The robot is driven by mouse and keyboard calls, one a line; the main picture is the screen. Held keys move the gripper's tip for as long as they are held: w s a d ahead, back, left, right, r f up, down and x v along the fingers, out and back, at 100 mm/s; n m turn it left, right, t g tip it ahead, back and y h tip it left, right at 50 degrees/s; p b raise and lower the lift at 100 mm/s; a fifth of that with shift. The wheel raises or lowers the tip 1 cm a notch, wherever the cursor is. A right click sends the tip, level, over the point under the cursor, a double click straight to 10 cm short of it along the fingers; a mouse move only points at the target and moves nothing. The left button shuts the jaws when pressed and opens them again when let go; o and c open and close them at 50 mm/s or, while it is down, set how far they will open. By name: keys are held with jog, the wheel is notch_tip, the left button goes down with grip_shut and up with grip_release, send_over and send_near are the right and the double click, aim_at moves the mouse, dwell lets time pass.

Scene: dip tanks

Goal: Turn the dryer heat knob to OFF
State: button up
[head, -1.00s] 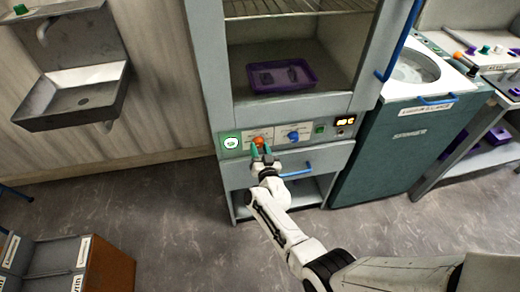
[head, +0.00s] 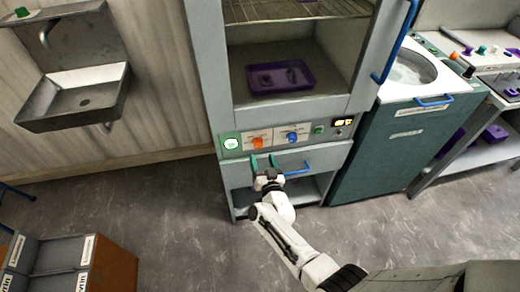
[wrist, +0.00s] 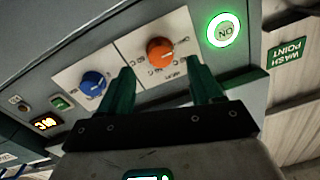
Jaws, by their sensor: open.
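The dryer cabinet's control panel (head: 272,138) carries an orange knob (head: 257,142) and a blue knob (head: 292,137). In the wrist view the orange knob (wrist: 160,51) sits on a white plate just beyond the gap between my fingers; its pointer setting and the small lettering are too fine to read. The blue knob (wrist: 93,84) is to its left there. I cannot read which knob is labelled heat. My gripper (head: 264,160) is open and empty, its green fingers just below the orange knob in the head view and apart from it.
A lit green ON button (wrist: 224,31) is beside the orange knob. A drawer with a blue handle (head: 298,171) lies below the panel. A purple tray (head: 280,77) is inside the cabinet. A teal machine (head: 392,145) stands right, a sink (head: 80,95) left. Floor in front is open.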

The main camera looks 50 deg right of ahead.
jog(key=shift+p+v, duration=0.95)
jog(key=shift+v, duration=1.8)
jog(key=shift+w+a, duration=0.1)
